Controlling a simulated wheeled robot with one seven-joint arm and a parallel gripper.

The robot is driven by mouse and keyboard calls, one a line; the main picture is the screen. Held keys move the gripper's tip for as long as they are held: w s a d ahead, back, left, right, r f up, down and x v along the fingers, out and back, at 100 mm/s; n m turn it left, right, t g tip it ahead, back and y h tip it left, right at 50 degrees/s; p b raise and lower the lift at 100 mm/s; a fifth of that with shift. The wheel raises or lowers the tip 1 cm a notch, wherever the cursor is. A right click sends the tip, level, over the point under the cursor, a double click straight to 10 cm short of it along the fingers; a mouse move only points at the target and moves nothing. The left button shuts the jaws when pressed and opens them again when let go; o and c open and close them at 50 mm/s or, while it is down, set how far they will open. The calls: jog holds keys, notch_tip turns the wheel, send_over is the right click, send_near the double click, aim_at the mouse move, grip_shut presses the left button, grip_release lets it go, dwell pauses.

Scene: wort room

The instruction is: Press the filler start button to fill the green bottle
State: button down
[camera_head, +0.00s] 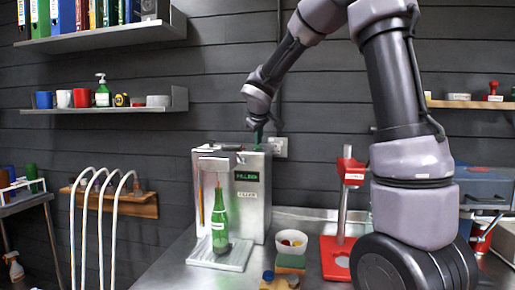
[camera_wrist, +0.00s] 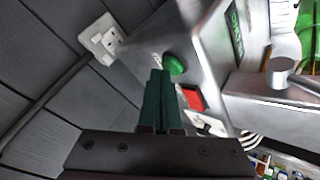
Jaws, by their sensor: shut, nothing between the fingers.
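The filler (camera_head: 254,205) is a grey metal box on the steel counter, with a lit green display that seems to read "FILLING". The green bottle (camera_head: 218,226) stands upright on the filler's drip tray, under its spout. In the wrist view a round green button (camera_wrist: 174,64) and a red button (camera_wrist: 193,98) sit on the filler's top. My gripper (camera_head: 258,138) is above the filler's back top edge, pointing down. Its dark green fingers (camera_wrist: 159,74) are shut and empty, with the tips right beside the green button; I cannot tell whether they touch it.
A wall socket (camera_head: 279,147) is close behind my gripper. A shelf (camera_head: 110,110) with mugs is above.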

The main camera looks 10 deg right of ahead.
aim_at(258, 147)
jog(key=shift+r, duration=0.5)
jog(key=shift+r, duration=0.1)
jog(key=shift+r, duration=2.45)
jog(key=s+d+r+m+g, duration=0.1)
jog(key=s+d+m, duration=0.2)
jog(key=s, duration=0.6)
jog(key=s+d+m, duration=0.3)
jog(key=s, duration=0.6)
jog(key=s+f+m+y, duration=0.2)
jog(key=s, duration=0.6)
jog(key=s+f+m+g+y, duration=0.1)
jog(key=s+f+m+y, duration=0.1)
jog(key=s, duration=0.7)
jog(key=shift+a+f+m, duration=0.15)
jog(key=shift+f+m, duration=0.25)
jog(key=shift+m, duration=0.1)
